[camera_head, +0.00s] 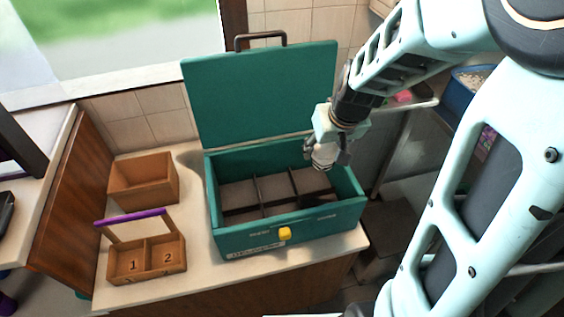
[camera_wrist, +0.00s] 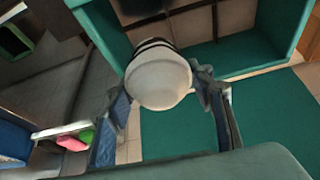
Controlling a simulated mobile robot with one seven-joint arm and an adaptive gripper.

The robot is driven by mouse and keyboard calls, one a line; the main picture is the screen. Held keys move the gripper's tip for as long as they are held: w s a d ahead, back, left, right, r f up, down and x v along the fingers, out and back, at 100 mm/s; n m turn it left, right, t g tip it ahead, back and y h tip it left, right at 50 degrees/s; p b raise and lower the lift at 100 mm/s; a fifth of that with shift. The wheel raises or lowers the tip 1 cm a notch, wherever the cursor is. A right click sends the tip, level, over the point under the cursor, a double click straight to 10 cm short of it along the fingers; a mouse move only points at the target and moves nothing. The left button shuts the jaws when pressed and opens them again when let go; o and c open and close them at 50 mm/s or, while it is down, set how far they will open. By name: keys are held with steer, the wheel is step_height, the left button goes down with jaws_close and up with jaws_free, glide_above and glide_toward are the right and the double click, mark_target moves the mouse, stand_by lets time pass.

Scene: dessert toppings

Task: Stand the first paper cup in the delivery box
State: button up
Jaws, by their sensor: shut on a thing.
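My gripper (camera_head: 328,158) is over the right part of the open green delivery box (camera_head: 289,235). In the wrist view my gripper (camera_wrist: 163,90) is shut on a white paper cup (camera_wrist: 158,80), with one finger on each side of it. The cup has dark bands near its far end. In the head view the cup (camera_head: 322,157) is small and partly hidden by the fingers. The green box (camera_wrist: 275,40) also shows in the wrist view, with its dividers beyond the cup. Its compartments look empty where I see them; the right ones are partly hidden.
The box lid (camera_head: 262,95) stands open at the back. A wooden carrier (camera_head: 147,262) marked 1 and 2, with a purple handle, stands on the counter (camera_head: 200,283) to the left. An open wooden box (camera_head: 144,181) is behind it. The counter ends just right of the green box.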

steer(key=s+a+f+n+g+y+b, duration=0.1)
steer(key=s+a+f+n+g+b, duration=0.1)
steer(key=a+n+b, duration=0.4)
steer(key=s+a+f+n+g+y+b, duration=0.1)
steer(key=s+a+f+n+g+b, duration=0.15)
steer(key=a+n+b, duration=0.45)
steer(key=s+a+f+n+g+y+b, duration=0.1)
steer(key=s+a+f+n+g+b, duration=0.15)
steer(key=a+n, duration=0.65)
steer(key=f, duration=0.5)
steer(key=f+b, duration=0.1)
steer(key=f, duration=0.5)
steer(key=w+f+b, duration=0.1)
steer(key=f, duration=0.5)
steer(key=shift+f, duration=0.1)
steer(key=shift+f, duration=0.1)
steer(key=o, duration=1)
steer(key=shift+o, duration=0.4)
steer(key=shift+r, duration=0.2)
steer(key=v, duration=1.2)
steer(key=shift+s+d+p, duration=0.15)
steer(key=shift+p, duration=0.25)
